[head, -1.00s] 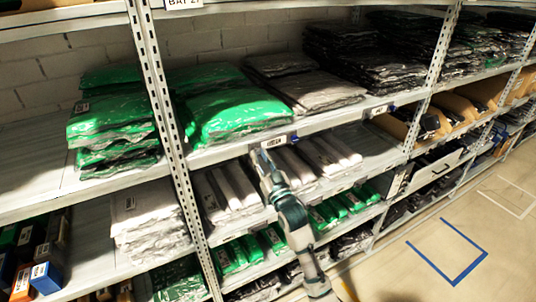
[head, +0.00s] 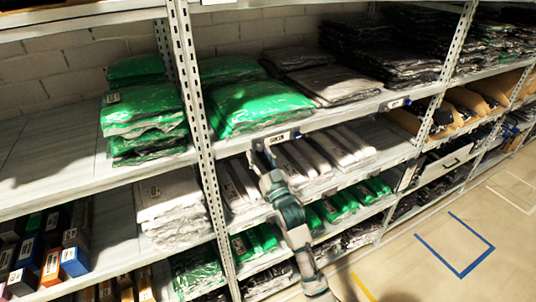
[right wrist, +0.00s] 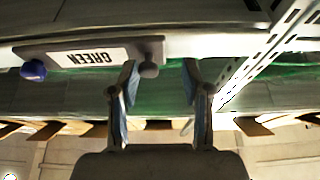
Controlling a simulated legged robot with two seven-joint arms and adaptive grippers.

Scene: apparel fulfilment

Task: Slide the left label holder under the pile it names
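The left label holder (head: 279,138) sits on the front edge of the middle shelf, below the right end of a green bagged pile (head: 262,106). In the right wrist view the holder (right wrist: 95,54) appears upside down. Its label reads GREEN, and it has a blue knob (right wrist: 33,70) at one end and a grey knob (right wrist: 149,68) at the other. My right gripper (head: 257,148) is at the shelf edge, by the holder's left end. In the wrist view its fingers (right wrist: 160,76) are apart, with the grey knob between them, close to one finger. My left gripper is out of view.
A grey bagged pile (head: 325,85) lies right of the green one. Another label holder (head: 395,104) is farther right on the same edge. A perforated upright (head: 193,110) stands left of my right gripper; another green pile (head: 145,115) lies beyond it.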

